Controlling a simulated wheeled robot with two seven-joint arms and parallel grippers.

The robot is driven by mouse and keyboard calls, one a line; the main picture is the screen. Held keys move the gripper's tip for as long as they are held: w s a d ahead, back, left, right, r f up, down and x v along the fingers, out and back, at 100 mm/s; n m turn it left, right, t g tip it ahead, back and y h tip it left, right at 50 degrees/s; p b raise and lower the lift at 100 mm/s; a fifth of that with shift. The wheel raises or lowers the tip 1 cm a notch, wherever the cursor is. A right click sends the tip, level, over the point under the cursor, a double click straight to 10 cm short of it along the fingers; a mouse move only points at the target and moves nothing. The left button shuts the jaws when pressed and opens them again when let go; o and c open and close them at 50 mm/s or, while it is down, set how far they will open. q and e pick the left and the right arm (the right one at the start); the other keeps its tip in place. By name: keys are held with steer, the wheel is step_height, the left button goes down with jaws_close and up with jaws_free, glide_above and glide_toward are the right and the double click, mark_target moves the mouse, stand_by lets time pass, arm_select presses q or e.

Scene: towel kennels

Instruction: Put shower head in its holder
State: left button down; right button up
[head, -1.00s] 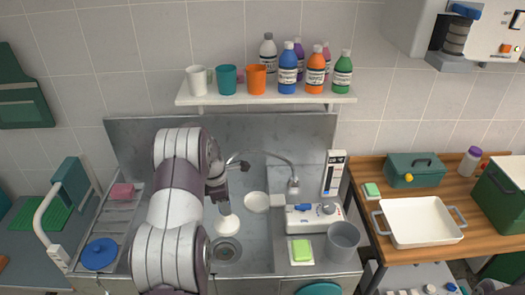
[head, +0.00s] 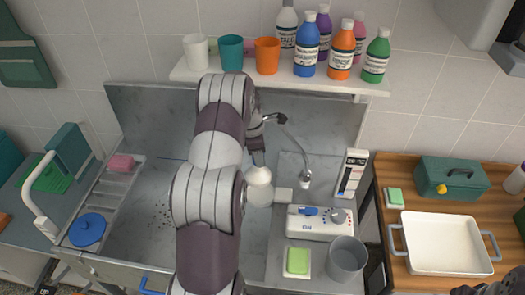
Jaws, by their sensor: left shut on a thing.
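The white shower head (head: 259,174) hangs below my left gripper (head: 257,156), which is shut on it near the middle of the metal sink. A round white piece with a short arm (head: 283,195), which looks like the holder, sits directly beneath and to the right, at the edge of the sink. The shower head's lower end overlaps this piece in the view; I cannot tell whether it is inside it or just above it. My left arm hides part of the sink and of the grip.
A curved faucet (head: 294,140) stands close behind and to the right of the gripper. A white control box (head: 320,223), a green sponge (head: 297,261) and a grey cup (head: 346,259) stand right of the sink. A shelf (head: 280,80) with cups and bottles hangs above.

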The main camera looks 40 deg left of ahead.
mark_target(260, 172)
arm_select(q)
steer(key=f+b, duration=0.1)
steer(key=f, duration=0.1)
steer(key=w+f+b, duration=0.1)
steer(key=f, duration=0.1)
steer(key=f+b, duration=0.1)
steer(key=f, duration=0.1)
steer(key=shift+w+f+b, duration=0.1)
steer(key=shift+w+b, duration=0.25)
steer(key=shift+b, duration=0.05)
steer(key=shift+s+f+b, duration=0.25)
steer(key=shift+f+b, duration=0.1)
steer(key=shift+f, duration=0.25)
steer(key=shift+s+f+b, duration=0.25)
steer(key=shift+f+b, duration=0.05)
steer(key=shift+f, duration=0.5)
steer(key=shift+w+f, duration=0.25)
steer(key=shift+w, duration=0.05)
arm_select(e)
step_height(260, 172, down, 6)
steer(key=w, duration=0.1)
steer(key=shift+f, duration=0.2)
arm_select(q)
steer(key=shift+s+r, duration=0.1)
steer(key=shift+s, duration=0.1)
steer(key=shift+w, duration=0.1)
steer(key=shift+f, duration=0.25)
arm_select(e)
steer(key=shift+w, duration=0.1)
